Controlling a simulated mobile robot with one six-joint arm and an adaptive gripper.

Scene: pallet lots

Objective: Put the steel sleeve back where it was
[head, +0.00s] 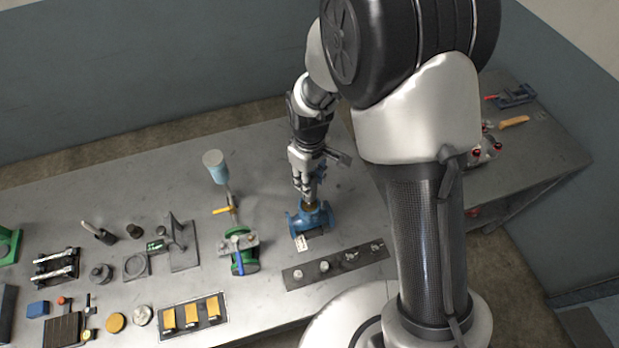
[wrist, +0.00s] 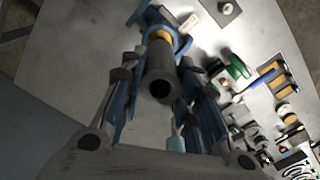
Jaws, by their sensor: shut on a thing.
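The steel sleeve (wrist: 161,78) is a dark grey hollow tube in the wrist view, its open end facing the camera. My gripper (head: 308,190) is shut on it, with a finger on each side. In the head view the gripper points down just above the blue valve body (head: 313,219), and the fingers mostly hide the sleeve. A brass-coloured ring (wrist: 159,35) shows at the sleeve's far end, at the blue body's top opening. I cannot tell whether the sleeve's far end is inside or just above that opening.
A dark strip (head: 302,279) with several small round parts lies in front of the blue body. A tray with yellow blocks (head: 193,316) and several loose parts fill the bench's left side. Behind the gripper the bench is bare.

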